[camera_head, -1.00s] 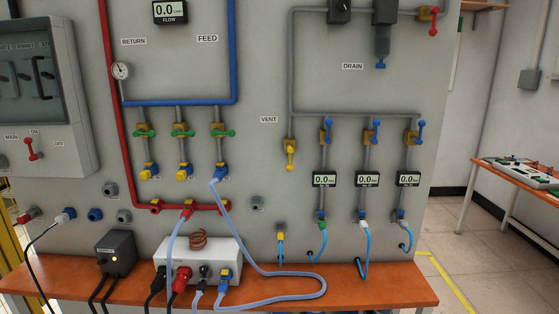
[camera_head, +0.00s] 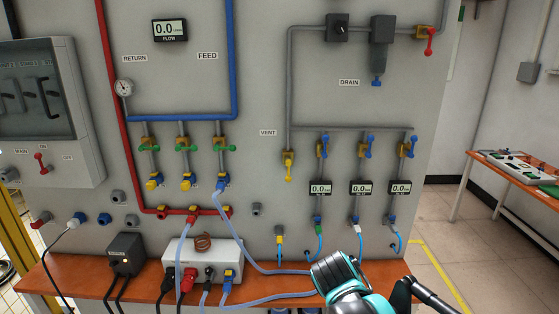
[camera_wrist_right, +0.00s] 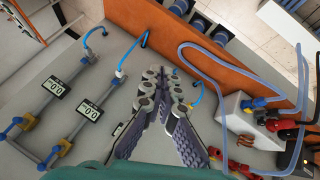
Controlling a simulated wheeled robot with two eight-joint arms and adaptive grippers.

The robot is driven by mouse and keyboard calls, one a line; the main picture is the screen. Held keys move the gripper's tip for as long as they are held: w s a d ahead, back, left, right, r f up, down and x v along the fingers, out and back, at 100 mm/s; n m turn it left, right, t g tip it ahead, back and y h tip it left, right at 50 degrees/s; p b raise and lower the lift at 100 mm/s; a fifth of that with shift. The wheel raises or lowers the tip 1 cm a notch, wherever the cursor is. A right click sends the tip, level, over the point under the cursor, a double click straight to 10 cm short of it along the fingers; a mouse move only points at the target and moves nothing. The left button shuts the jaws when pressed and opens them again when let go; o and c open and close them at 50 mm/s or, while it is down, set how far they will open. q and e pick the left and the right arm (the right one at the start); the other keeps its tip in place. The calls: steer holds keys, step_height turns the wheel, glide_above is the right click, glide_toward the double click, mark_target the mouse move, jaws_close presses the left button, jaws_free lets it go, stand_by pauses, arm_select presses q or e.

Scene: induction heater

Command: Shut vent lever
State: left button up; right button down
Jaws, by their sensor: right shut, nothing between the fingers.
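The vent lever (camera_head: 288,170) is yellow and hangs straight down, in line with its vertical pipe, below the VENT label (camera_head: 268,132) in the head view. My right arm (camera_head: 340,275) comes in low at the front of the bench, below the lever. Its fingers are not clearly visible in the head view. In the right wrist view my right gripper (camera_wrist_right: 165,108) is shut and empty, in front of the panel. The vent lever cannot be made out there; the fingers cover part of the panel. My left gripper is not in view.
Several blue levers (camera_head: 369,147) and displays (camera_head: 361,188) sit right of the vent. Light-blue hoses (camera_head: 264,262) run to a white box (camera_head: 203,258) on the orange bench (camera_head: 65,276). A red lever (camera_head: 429,42) is at the upper right. The panel around the vent lever is clear.

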steer(key=w+a+r+n+t+h+p, duration=0.1)
steer(key=w+a+r+p, duration=0.4)
steer(key=w+r, duration=0.15)
steer(key=w+a+r+n+t+h+p, duration=0.1)
steer(key=w+a+r+p, duration=0.45)
steer(key=w, duration=0.25)
steer(key=n+t+h+p, duration=0.2)
steer(key=t+p, duration=0.1)
steer(key=p, duration=0.5)
glide_toward(288, 170)
steer(key=s+a, duration=0.3)
steer(key=a, duration=0.3)
steer(key=shift+s+r, duration=0.1)
steer(key=shift+r, duration=0.2)
steer(key=s+d+f+p+x, duration=0.1)
steer(key=x, duration=1.2)
steer(key=shift+s+d, duration=0.3)
steer(key=shift+f, duration=0.2)
steer(key=shift+d+f+b, duration=0.1)
steer(key=shift+b, duration=0.45)
